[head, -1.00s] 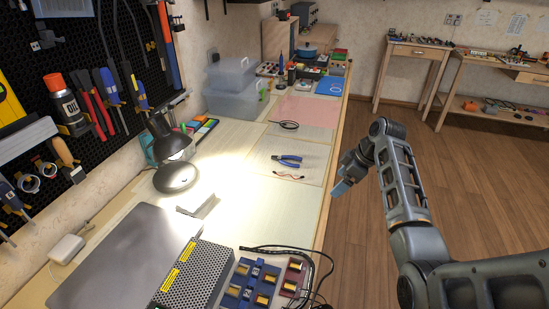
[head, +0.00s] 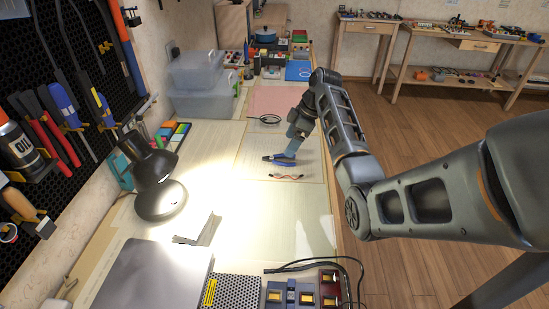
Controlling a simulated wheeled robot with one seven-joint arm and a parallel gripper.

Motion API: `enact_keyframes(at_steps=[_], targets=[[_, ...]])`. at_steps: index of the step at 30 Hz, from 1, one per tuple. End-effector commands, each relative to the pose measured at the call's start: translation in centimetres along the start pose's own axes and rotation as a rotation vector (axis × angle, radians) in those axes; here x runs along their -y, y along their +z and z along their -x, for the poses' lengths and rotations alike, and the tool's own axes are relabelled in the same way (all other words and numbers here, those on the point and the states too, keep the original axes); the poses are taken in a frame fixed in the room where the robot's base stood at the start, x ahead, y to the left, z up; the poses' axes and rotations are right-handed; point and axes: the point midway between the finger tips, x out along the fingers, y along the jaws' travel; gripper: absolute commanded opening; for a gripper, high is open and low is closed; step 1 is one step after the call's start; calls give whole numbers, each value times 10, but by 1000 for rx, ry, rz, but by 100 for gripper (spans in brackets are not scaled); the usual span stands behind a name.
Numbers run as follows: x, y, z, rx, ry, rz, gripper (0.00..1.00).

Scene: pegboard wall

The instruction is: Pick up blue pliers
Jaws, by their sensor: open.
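The blue pliers (head: 276,158) lie flat on the light mat of the workbench, past the lamp and toward the bench's right side. My gripper (head: 292,153) is over the bench at the right end of the pliers, pointing down. Its fingers overlap the pliers in this view and hide part of their handles. The jaws are open; I cannot tell whether they touch or straddle the pliers.
A red-and-white wire piece (head: 286,177) lies just in front of the pliers. A black cable coil (head: 264,119) lies behind them. A desk lamp (head: 152,172) stands to the left, and clear plastic boxes (head: 199,85) stand at the back left.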

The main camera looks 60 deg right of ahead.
Motion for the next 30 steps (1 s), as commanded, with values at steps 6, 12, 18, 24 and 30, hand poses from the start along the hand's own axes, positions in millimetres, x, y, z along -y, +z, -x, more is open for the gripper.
enact_keyframes(at_steps=[6,12,18,24,30], targets=[[0,0,-22,2,-2,1,88],[0,0,-52,1,-2,1,88],[0,1,-64,1,1,1,88],[-1,1,-64,1,1,1,88],[0,1,-64,1,1,1,88]])
